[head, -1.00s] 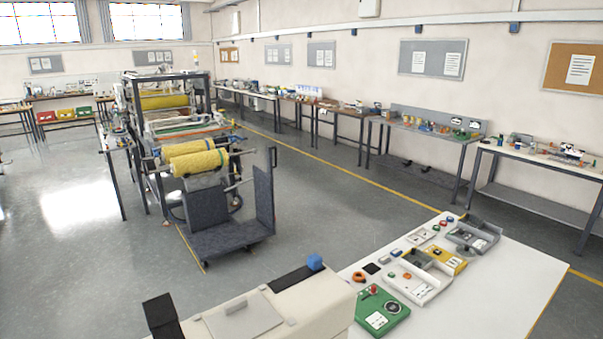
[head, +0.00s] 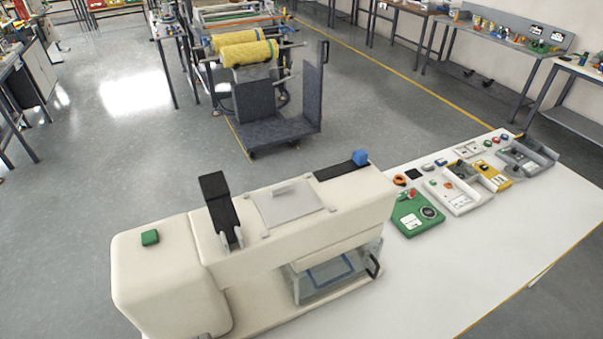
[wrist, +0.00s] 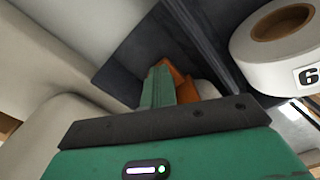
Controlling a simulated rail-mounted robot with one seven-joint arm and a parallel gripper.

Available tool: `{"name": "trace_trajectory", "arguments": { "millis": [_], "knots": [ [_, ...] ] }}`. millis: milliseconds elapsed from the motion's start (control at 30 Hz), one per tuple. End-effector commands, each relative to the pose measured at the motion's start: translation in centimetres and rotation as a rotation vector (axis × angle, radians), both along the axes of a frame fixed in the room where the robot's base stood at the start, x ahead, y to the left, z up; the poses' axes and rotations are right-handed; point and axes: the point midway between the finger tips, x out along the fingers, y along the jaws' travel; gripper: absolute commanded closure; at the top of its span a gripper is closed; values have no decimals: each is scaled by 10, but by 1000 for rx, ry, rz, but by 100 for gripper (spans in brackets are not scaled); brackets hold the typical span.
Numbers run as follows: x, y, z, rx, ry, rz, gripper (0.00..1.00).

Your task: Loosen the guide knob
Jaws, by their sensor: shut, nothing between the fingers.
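My gripper (wrist: 164,68) shows in the wrist view, with a green finger and an orange finger close together in front of its green body. The fingers are shut and empty, with their tips near a dark panel. I cannot pick out the guide knob for certain. A blue knob-like block (head: 360,157) and a green one (head: 150,237) sit on top of a cream machine (head: 330,216) in the head view. My gripper does not show in the head view, so its place relative to these is unclear.
A white roll (wrist: 277,34) with a "6" label is close at the right in the wrist view. The white table (head: 440,270) holds a green box (head: 416,214) and several trays. Beyond stand a grey cart (head: 270,130) and yellow rolls (head: 248,54). Much floor is clear.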

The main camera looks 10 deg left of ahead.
Motion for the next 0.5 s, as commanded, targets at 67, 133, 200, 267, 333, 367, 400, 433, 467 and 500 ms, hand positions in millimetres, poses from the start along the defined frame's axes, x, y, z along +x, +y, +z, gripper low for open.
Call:
{"name": "trace_trajectory", "arguments": {
  "millis": [67, 133, 200, 267, 333, 367, 400, 433, 467, 500],
  "knots": [
    [1, -1, 1, 2, -2, 0, 100],
    [1, -4, 2, 2, -1, 0, 100],
    [2, -7, 1, 1, -1, 1, 100],
    [2, -7, 1, 1, -1, 1, 100],
    [2, -7, 2, 1, -1, 1, 100],
    [2, -7, 3, 1, -1, 1, 100],
    [2, -7, 7, 1, -1, 1, 100],
    [2, -7, 11, 1, -1, 1, 100],
    [2, -7, 15, 1, -1, 1, 100],
    [2, -7, 21, 1, -1, 0, 100]
  ]
}}
